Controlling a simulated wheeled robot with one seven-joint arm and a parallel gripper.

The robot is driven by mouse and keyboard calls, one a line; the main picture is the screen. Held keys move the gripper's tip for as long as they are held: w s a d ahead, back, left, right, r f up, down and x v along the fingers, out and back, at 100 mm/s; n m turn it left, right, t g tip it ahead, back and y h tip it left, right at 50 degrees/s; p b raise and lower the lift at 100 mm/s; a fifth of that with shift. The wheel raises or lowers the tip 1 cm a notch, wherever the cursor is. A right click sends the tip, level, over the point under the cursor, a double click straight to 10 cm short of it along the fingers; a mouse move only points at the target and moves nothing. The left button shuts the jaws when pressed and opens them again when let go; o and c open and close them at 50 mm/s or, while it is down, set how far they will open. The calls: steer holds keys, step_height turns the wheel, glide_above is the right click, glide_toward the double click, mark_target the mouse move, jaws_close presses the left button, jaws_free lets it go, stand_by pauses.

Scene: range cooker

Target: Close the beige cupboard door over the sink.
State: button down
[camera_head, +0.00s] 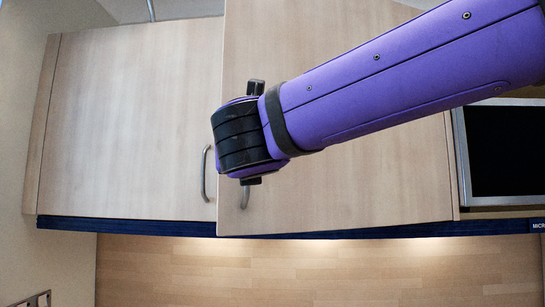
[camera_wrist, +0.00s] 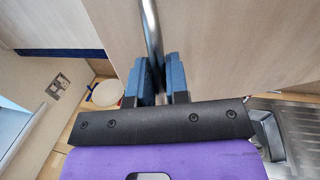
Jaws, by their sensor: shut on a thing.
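The right beige cupboard door (camera_head: 345,180) stands ajar, its left edge out in front of the left door and its lower edge slanting. Its metal handle (camera_head: 245,197) shows below my wrist in the head view. In the wrist view the same handle (camera_wrist: 151,30) runs as a bar down between the two blue fingers of my gripper (camera_wrist: 159,72), which is shut on it. My purple arm covers part of the door in the head view. The steel sink area (camera_wrist: 298,125) shows at the lower right of the wrist view.
The left beige door (camera_head: 130,120) looks flush with its cupboard and has its own handle (camera_head: 205,172). A microwave (camera_head: 500,150) sits at the right. A pale round object (camera_wrist: 106,92) lies on the counter below. The wooden backsplash (camera_head: 300,275) under the cupboards is clear.

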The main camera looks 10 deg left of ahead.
steer(key=w+a+m+h, duration=0.2)
steer(key=w+a+h, duration=0.1)
steer(key=w, duration=0.6)
steer(key=w+a+m+t+h, duration=0.1)
steer(key=w+a+m+h, duration=0.1)
steer(key=w, duration=0.7)
steer(key=shift+w+a+h, duration=0.2)
steer(key=shift+a+h, duration=0.6)
steer(key=shift+a, duration=0.45)
steer(key=c, duration=1.5)
jaws_free()
steer(key=shift+w, duration=0.1)
steer(key=shift+o, duration=0.3)
steer(key=shift+w+a, duration=0.1)
